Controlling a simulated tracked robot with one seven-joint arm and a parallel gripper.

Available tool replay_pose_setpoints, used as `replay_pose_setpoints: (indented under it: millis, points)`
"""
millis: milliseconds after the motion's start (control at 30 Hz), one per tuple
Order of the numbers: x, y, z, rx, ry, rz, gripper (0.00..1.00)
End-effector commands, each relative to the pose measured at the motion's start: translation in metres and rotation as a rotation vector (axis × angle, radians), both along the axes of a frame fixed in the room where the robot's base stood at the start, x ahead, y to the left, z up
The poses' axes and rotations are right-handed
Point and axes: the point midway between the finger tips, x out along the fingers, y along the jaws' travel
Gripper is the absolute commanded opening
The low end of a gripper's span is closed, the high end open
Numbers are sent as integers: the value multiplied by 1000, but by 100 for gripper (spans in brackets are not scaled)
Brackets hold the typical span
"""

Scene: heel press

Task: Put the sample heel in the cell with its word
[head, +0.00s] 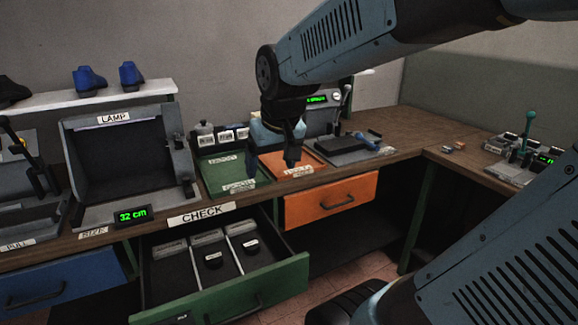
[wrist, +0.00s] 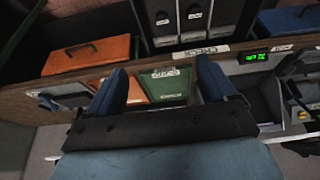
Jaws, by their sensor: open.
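My gripper (head: 272,165) is open, fingers pointing down over the green tray (head: 215,170) and the orange tray (head: 310,158). In the wrist view its two fingers (wrist: 160,74) are spread with nothing seen between them. The open green drawer (head: 270,284) below the bench has three cells with pale labels at their back, too small to read. The left cell (head: 172,268) looks empty. I cannot tell which piece is the sample heel.
A LAMP box (head: 118,160) stands left of the trays, with a green "32 cm" display (head: 133,215) before it. A CHECK label (head: 202,214) marks the bench edge. A press (head: 345,145) stands behind right.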

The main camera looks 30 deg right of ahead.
Motion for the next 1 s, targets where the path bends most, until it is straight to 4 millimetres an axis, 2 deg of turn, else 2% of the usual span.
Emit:
replay_pose_setpoints:
  millis: [33, 200, 400, 567, 1000]
  points:
    - [-13, 0, 7, 1, -21, 0, 85]
    - [-48, 0, 19, 2, -69, 1, 85]
    - [-74, -3, 25, 3, -103, 3, 85]
    - [-79, -3, 26, 4, -110, 3, 85]
    - [-79, -3, 26, 4, -109, 2, 85]
